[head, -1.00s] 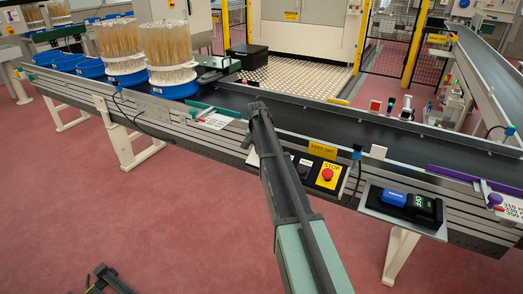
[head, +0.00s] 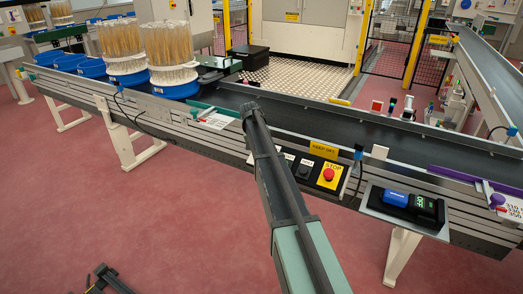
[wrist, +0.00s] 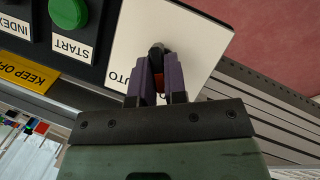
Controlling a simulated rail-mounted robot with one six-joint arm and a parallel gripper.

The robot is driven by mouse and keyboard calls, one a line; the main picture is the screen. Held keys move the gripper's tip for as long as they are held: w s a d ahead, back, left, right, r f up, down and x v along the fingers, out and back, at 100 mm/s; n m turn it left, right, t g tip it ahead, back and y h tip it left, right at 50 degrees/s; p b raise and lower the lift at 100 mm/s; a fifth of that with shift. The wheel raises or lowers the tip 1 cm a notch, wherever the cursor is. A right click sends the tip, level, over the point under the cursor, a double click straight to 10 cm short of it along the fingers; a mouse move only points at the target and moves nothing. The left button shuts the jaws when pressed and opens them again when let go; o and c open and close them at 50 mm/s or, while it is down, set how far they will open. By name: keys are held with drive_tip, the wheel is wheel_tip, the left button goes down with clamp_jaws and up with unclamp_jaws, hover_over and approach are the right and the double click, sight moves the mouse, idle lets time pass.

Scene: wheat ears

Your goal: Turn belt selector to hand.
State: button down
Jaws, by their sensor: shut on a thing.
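The belt selector (wrist: 157,49) shows in the wrist view as a small dark knob on a white plate (wrist: 180,25). My gripper (wrist: 159,82) has its two purple fingers closed around the knob, and a bit of orange-red shows between them. The letters "UTO" show on the plate to the left of the fingers. Any other marking on the plate is hidden or too small to read. In the head view my arm covers the selector and the fingers.
A black button panel with a green START button (wrist: 68,10) is next to the plate. In the head view a red STOP button (head: 328,174) is right of my arm. The conveyor belt (head: 300,120) runs behind, with wheat pots (head: 172,55) at left.

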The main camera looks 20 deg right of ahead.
drive_tip(key=c, duration=1.2)
unclamp_jaws()
drive_tip(key=shift+o, duration=0.2)
drive_tip(key=p+v, duration=1)
drive_tip(key=shift+r, duration=0.35)
drive_tip(key=shift+a, duration=0.15)
drive_tip(key=s+a+r+n+y+p, duration=0.1)
drive_tip(key=s+a+r+p, duration=0.1)
drive_tip(key=s+a, duration=0.5)
drive_tip(key=s+a+r+n+t+p, duration=0.1)
drive_tip(key=s+a, duration=0.5)
drive_tip(key=s, duration=1.1)
drive_tip(key=s+a+r+n+y+p, duration=0.1)
drive_tip(key=s+a+r+n+p, duration=0.2)
drive_tip(key=s, duration=1)
drive_tip(key=a+r+p, duration=0.2)
drive_tip(key=a+p, duration=0.1)
drive_tip(key=a, duration=0.1)
drive_tip(key=shift+a+r+y, duration=0.25)
drive_tip(key=shift+a+y, duration=0.05)
